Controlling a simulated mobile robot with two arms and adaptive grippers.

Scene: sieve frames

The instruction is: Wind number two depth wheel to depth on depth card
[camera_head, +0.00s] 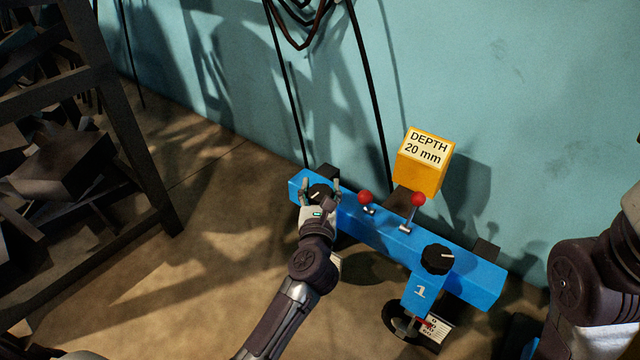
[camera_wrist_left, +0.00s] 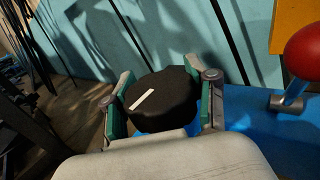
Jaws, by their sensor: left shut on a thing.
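The depth card (camera_head: 427,148) reads "DEPTH 20 mm" on a yellow box behind the blue beam (camera_head: 385,225). My left gripper (camera_head: 320,188) is shut on a black knob (camera_wrist_left: 165,102) at the beam's left end, one finger on each side. The knob's white pointer line shows in the left wrist view, slanting up to the right. My left arm hides whatever number and most of the scale lie below this knob; only a pale edge (camera_head: 337,264) shows. My right arm enters at the right, but its gripper is out of view.
Another black knob (camera_head: 437,258) sits above a blue plate (camera_head: 421,290) marked "1", with a wheel and a small scale card (camera_head: 437,328) below. Two red-balled levers (camera_head: 417,199) stand mid-beam. A dark rack (camera_head: 110,110) is at left; open floor lies between.

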